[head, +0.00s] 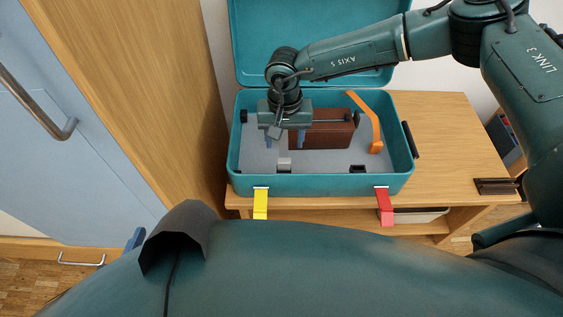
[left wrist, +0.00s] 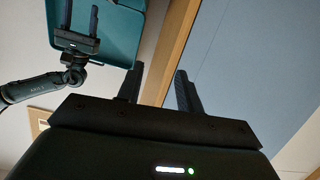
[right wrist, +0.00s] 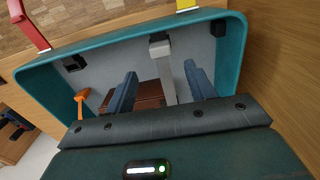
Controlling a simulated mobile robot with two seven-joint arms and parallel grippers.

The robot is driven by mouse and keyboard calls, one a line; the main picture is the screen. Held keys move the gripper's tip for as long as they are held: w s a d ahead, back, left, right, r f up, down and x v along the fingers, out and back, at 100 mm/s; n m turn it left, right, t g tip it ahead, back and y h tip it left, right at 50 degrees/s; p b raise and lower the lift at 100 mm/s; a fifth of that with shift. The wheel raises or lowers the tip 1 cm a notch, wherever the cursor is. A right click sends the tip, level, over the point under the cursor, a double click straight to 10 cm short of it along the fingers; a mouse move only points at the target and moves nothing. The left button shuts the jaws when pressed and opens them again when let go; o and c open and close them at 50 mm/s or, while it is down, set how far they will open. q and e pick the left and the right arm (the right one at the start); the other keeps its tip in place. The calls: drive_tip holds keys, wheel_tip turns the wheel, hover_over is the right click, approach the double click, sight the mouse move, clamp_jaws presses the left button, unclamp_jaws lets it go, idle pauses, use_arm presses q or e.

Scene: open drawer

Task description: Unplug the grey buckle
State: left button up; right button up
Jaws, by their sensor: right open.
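The grey buckle (head: 284,163) is a small light-grey block at the front inner side of the teal case (head: 305,186). In the right wrist view the buckle (right wrist: 160,47) sits at the end of a grey strap (right wrist: 166,80), apparently seated at the case wall. My right gripper (head: 284,141) is inside the case, just behind the buckle and pointing down. Its two blue fingers are apart, with the strap showing between them (right wrist: 160,88) and nothing gripped. My left gripper shows in the left wrist view (left wrist: 160,85), open and empty, away from the case.
A brown box (head: 325,134) lies in the case. An orange strap (head: 366,117) stands loose at its right, near a black socket (head: 357,168). Yellow (head: 260,203) and red (head: 384,205) latches hang at the front. The lid (head: 315,30) is open.

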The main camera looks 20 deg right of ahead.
sight(284, 160)
wheel_tip(284, 160, down, 7)
drive_tip(key=b, duration=0.5)
drive_tip(key=shift+f, duration=0.2)
drive_tip(key=shift+f+b, duration=0.8)
drive_tip(key=shift+b, duration=0.05)
use_arm(q)
wheel_tip(284, 160, down, 7)
drive_tip(key=w+d+m+g, duration=0.1)
drive_tip(key=d+m, duration=0.1)
drive_tip(key=shift+w+d+f+m+h, duration=0.2)
drive_tip(key=shift+d+m+h, duration=0.1)
drive_tip(key=shift+d, duration=0.1)
drive_tip(key=shift+a, duration=0.1)
use_arm(e)
clamp_jaws()
use_arm(q)
drive_tip(key=shift+r, duration=0.1)
use_arm(e)
drive_tip(key=shift+r, duration=0.15)
